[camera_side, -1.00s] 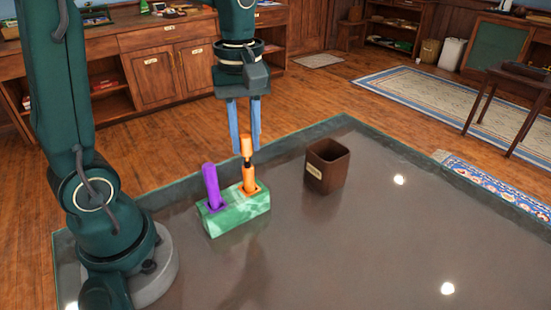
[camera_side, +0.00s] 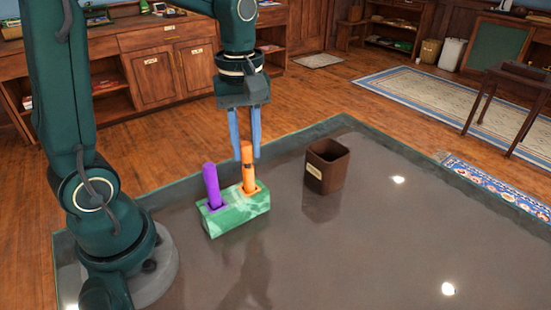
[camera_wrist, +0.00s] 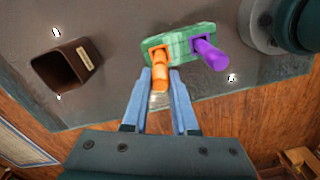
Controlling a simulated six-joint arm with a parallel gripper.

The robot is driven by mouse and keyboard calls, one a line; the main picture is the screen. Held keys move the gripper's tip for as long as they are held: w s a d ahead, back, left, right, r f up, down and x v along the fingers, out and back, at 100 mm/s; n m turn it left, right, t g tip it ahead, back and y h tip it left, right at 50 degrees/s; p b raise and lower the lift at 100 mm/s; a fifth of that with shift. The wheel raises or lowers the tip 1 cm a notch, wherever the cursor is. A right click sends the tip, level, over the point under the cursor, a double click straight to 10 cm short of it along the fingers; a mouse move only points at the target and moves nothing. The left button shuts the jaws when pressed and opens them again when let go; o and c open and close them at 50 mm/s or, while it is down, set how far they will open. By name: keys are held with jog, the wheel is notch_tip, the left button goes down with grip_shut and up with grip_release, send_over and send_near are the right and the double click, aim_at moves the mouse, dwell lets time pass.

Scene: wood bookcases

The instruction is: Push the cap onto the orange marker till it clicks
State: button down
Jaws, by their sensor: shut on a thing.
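The orange marker (camera_side: 249,181) stands upright in the right hole of a green marbled block (camera_side: 238,217). Its orange cap (camera_side: 246,152) sits on its upper end, in line with it. A thin dark band shows between cap and body; I cannot tell whether the cap is fully seated. My gripper (camera_side: 245,154) points down from above, its blue fingers shut on the cap. In the wrist view the cap (camera_wrist: 160,85) lies between the fingertips (camera_wrist: 160,77). The purple marker (camera_side: 211,186) stands in the block's left hole, apart from my fingers.
An open brown box (camera_side: 327,170) with a label stands on the grey tabletop (camera_side: 370,240), right of the block. The tabletop in front and to the right is clear. Wood cabinets (camera_side: 155,75) stand behind, beyond the table's edge.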

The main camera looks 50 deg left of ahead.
jog(key=shift+f, duration=0.75)
jog(key=shift+c, duration=0.7)
grip_release()
jog(key=shift+r, duration=0.15)
jog(key=shift+r, duration=3.4)
